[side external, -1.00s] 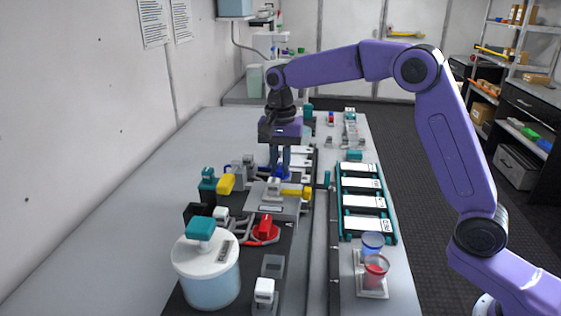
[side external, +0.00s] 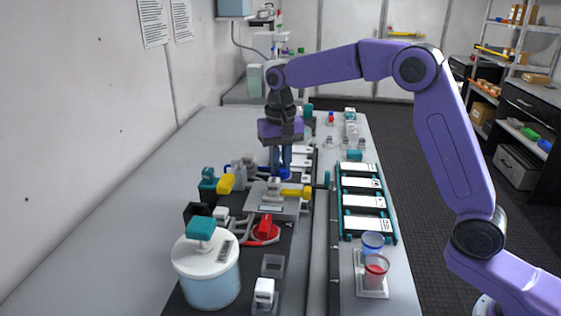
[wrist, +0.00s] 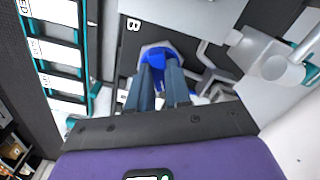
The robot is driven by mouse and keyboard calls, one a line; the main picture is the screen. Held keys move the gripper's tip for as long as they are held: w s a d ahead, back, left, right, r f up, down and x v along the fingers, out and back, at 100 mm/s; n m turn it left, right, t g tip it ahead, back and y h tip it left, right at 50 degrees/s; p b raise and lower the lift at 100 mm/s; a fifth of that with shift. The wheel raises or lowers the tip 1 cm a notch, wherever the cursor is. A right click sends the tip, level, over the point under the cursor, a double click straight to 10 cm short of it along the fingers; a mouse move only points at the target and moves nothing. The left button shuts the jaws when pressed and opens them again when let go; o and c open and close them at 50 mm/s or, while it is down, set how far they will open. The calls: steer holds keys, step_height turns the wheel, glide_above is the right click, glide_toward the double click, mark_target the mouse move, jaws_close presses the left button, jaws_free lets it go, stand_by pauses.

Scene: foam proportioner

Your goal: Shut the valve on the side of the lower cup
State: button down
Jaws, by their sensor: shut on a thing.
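My gripper (side external: 279,172) points down at the far part of the equipment board, its bluish-grey fingers close together. It is shut on a bright blue part (wrist: 152,57), which looks like a valve handle. The wrist view shows this part at and just beyond the fingertips (wrist: 160,68), in a pale grey surround. In the side view the blue part (side external: 286,173) shows low beside the fingers. The fingers hide some of it. I cannot make out the lower cup's body or how the valve is set.
Yellow handles (side external: 226,183) and a red handle (side external: 265,227) stand nearer the camera. A white-lidded tank (side external: 206,268) is at front left. The table's left side is bare.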

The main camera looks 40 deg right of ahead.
mark_target(281, 166)
steer(key=n, duration=1.2)
steer(key=shift+r+n, duration=0.1)
steer(key=shift+n, duration=0.2)
stand_by(0.4)
steer(key=c, duration=1.1)
jaws_free()
steer(key=shift+o, duration=0.2)
step_height(281, 166, up, 17)
steer(key=shift+r, duration=0.15)
